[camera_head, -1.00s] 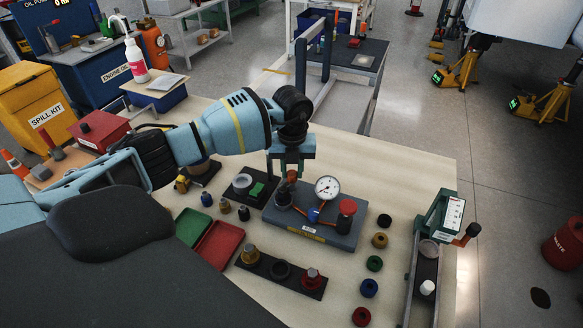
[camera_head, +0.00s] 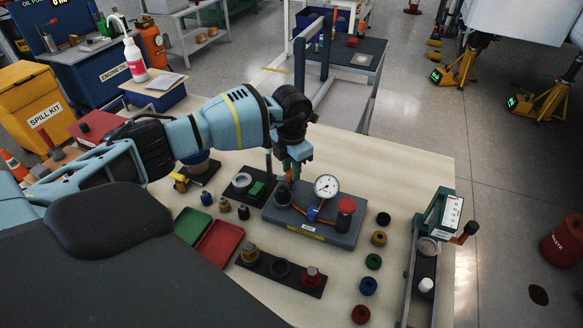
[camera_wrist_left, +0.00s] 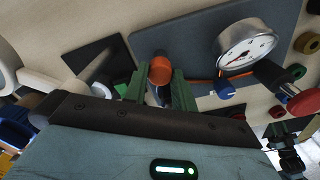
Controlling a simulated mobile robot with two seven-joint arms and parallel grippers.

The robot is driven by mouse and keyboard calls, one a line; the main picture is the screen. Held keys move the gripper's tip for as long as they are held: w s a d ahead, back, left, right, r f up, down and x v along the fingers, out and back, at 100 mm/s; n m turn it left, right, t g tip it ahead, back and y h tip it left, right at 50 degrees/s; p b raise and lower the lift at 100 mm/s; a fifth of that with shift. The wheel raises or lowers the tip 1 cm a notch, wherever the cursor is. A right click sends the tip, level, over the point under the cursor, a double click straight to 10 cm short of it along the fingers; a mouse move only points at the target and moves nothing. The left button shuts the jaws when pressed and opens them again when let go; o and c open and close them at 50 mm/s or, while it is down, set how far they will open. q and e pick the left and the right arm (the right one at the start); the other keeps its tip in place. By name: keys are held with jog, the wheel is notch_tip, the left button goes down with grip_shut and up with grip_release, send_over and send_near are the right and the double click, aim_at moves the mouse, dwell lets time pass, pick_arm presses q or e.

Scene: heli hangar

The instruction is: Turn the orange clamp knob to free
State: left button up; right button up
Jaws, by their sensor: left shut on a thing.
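The orange clamp knob (camera_wrist_left: 160,69) shows between the green fingers of my left gripper (camera_wrist_left: 158,82) in the left wrist view. The fingers are shut on it. In the head view my left gripper (camera_head: 294,172) points down at the left part of the dark grey fixture plate (camera_head: 330,233), and its fingers mostly hide the knob. A round dark part (camera_head: 283,195) stands on the plate just below the fingers.
The plate also carries a dial gauge (camera_head: 326,187), a blue knob (camera_head: 313,214) and a red-topped post (camera_head: 347,206). Several coloured rings lie to the right, beside a green stand (camera_head: 440,219). Red (camera_head: 219,243) and green trays lie left. The table's back right is clear.

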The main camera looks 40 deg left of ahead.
pick_arm(q)
jog(key=shift+m, duration=1.5)
jog(key=o, duration=1)
notch_tip(320, 180, up, 8)
jog(key=shift+f, duration=0.1)
